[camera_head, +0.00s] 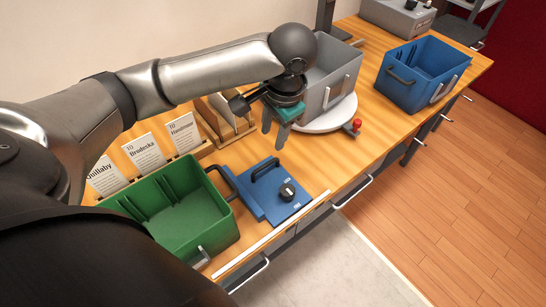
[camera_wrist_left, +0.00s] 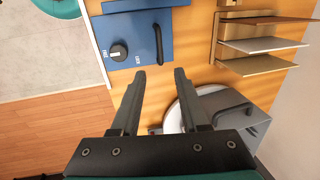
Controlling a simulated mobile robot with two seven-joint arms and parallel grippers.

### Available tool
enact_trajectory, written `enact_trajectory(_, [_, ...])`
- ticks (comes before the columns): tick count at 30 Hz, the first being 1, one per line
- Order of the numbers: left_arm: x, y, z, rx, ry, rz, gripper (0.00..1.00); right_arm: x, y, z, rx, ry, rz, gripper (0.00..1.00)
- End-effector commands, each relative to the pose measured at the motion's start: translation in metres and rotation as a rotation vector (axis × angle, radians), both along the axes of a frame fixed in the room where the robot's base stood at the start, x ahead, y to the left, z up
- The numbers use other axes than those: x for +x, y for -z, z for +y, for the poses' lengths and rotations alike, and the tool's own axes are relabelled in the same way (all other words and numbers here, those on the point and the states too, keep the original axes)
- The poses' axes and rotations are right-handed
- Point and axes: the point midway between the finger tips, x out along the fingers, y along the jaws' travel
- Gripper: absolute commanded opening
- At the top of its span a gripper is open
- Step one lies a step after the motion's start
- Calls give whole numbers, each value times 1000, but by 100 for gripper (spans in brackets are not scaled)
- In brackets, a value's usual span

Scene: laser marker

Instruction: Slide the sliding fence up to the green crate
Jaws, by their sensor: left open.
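What looks like the sliding fence is a blue plate (camera_head: 287,208) on the bench, with a black handle and a black knob on it. It also shows at the top of the left wrist view (camera_wrist_left: 138,28). The green crate (camera_head: 195,222) stands just left of the fence in the head view; my arm hides part of its surroundings, and I cannot tell whether they touch. My left gripper (camera_head: 275,130) is open and empty above the bench, beyond the fence toward the grey crate. Its fingers (camera_wrist_left: 159,75) point toward the fence in the left wrist view. My right gripper is out of view.
A grey crate (camera_head: 326,85) sits on a white turntable (camera_head: 325,121) beside my left gripper. A wooden rack (camera_head: 238,137) with upright panels stands behind the fence. Label cards (camera_head: 145,152) stand behind the green crate. A blue crate (camera_head: 415,88) is farther right.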

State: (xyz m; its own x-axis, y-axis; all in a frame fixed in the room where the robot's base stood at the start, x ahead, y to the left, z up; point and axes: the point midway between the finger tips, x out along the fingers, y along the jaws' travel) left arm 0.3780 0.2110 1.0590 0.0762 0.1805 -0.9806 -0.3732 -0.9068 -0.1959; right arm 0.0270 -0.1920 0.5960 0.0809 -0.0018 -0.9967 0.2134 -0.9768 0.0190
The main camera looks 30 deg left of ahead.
Motion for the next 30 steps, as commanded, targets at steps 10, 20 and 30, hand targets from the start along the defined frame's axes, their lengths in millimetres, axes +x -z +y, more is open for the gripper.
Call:
enact_trajectory(10, [5,78,15,2,0,5,45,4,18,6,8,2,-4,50])
enact_trajectory(20, [9,120,22,2,3,2,45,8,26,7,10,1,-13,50])
enact_trajectory(30, [9,124,23,0,3,1,45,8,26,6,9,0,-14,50])
